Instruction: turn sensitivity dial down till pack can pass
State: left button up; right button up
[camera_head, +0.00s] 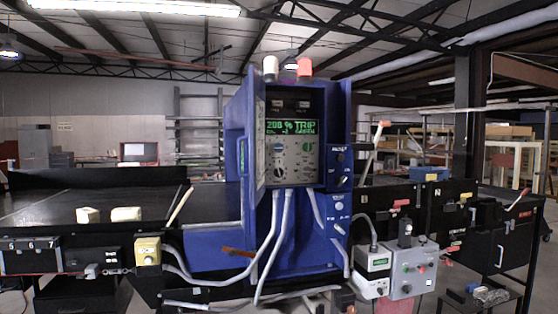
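A blue detector housing (227,150) stands over the conveyor. Its green display (291,127) shows a percent figure, apparently 200 or 208, and the word TRIP. Below it the grey control panel (295,158) carries a dark round dial (279,173) at lower left and a green control (308,148). More dark knobs (342,180) sit on the blue side panel; I cannot read which is the sensitivity dial. Two cream packs, one (88,215) left of the other (126,214), rest on the dark belt (50,204) left of the housing. Neither of my grippers is in view.
A white lamp (270,68) and a red lamp (304,69) top the housing. Grey hoses (276,240) hang in front. A yellow box (147,250) and grey control boxes (414,272) stick out at the front. An angled pale rod (180,205) rises beside the belt.

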aim_at(278, 172)
jog(key=i+j, duration=0.2)
jog(key=i, duration=0.25)
jog(key=i+j, duration=0.25)
jog(key=i, duration=0.25)
jog(key=l+z, duration=0.05)
